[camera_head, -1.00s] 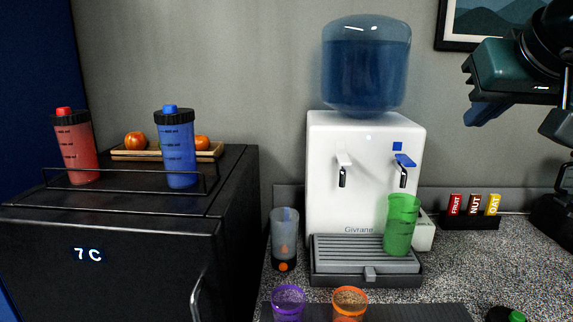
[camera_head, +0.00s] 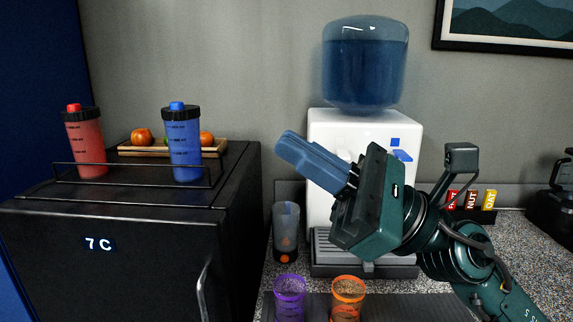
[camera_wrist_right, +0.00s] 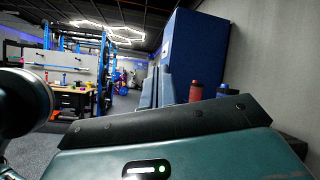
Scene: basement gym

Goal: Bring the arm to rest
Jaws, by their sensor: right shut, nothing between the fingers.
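My right gripper (camera_head: 292,150) is in the middle of the head view, in front of the water dispenser (camera_head: 322,205). Its blue-grey fingers are shut together with nothing between them and point up and left. My right arm comes in from the lower right and covers much of the dispenser's front. The shut fingers also show in the right wrist view (camera_wrist_right: 163,88), pointing into the room. My left gripper is not in view. The green cup seen earlier at the dispenser is now hidden behind my right gripper and arm.
A black fridge (camera_head: 120,245) at left carries a red bottle (camera_head: 86,148), a blue bottle (camera_head: 183,150) and a fruit tray (camera_head: 215,149). A grey tumbler (camera_head: 286,230), purple cup (camera_head: 289,296) and orange cup (camera_head: 348,290) stand below. A snack-bar holder (camera_head: 470,213) is behind my arm.

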